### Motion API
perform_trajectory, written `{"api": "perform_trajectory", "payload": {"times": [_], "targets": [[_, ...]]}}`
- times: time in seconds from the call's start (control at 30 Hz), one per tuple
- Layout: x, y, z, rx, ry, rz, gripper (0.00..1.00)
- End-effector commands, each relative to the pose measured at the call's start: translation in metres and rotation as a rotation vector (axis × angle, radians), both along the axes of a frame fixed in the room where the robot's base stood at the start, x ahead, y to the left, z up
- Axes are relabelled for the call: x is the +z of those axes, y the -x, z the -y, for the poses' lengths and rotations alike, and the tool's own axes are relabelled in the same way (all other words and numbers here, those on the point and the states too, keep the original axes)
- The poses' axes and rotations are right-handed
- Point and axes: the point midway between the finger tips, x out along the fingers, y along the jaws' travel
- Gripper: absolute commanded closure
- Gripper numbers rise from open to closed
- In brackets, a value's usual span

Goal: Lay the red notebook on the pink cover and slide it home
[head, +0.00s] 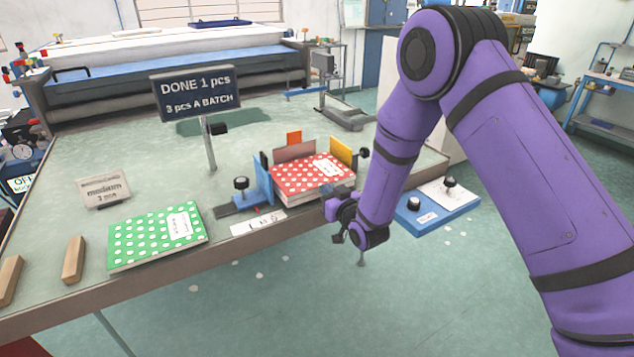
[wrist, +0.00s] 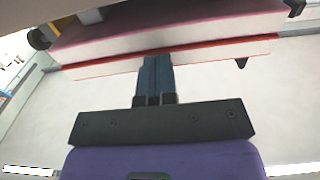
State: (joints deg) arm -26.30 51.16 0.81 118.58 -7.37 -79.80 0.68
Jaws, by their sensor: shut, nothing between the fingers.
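The red notebook (head: 310,172), with white dots and a pale label, lies flat in a fixture at the table's front edge. No pink cover shows clearly beneath it in the head view. In the wrist view two layers of white pages lie together, one edged in red (wrist: 262,50) and one edged in pink (wrist: 180,25). My gripper (head: 338,212) is at the notebook's front right corner, beyond the table edge. Its fingers (wrist: 155,62) are shut and empty, with their tips at the page edges; I cannot tell whether they touch.
A green dotted notebook (head: 157,236) lies left. A sign (head: 195,92) reads "DONE 1 pcs". A blue control box (head: 437,207) is right of my gripper.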

Motion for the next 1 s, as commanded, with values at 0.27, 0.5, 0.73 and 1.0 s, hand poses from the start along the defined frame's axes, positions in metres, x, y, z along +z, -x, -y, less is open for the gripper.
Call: {"api": "perform_trajectory", "payload": {"times": [0.27, 0.5, 0.73, 1.0], "targets": [[0.000, 0.002, 0.002, 0.000, 0.001, -0.001, 1.00], [-0.001, 0.020, 0.013, -0.001, 0.001, -0.003, 1.00], [0.000, 0.036, 0.025, -0.001, 0.001, -0.001, 1.00], [0.000, 0.048, 0.033, 0.000, 0.000, 0.000, 1.00]]}}
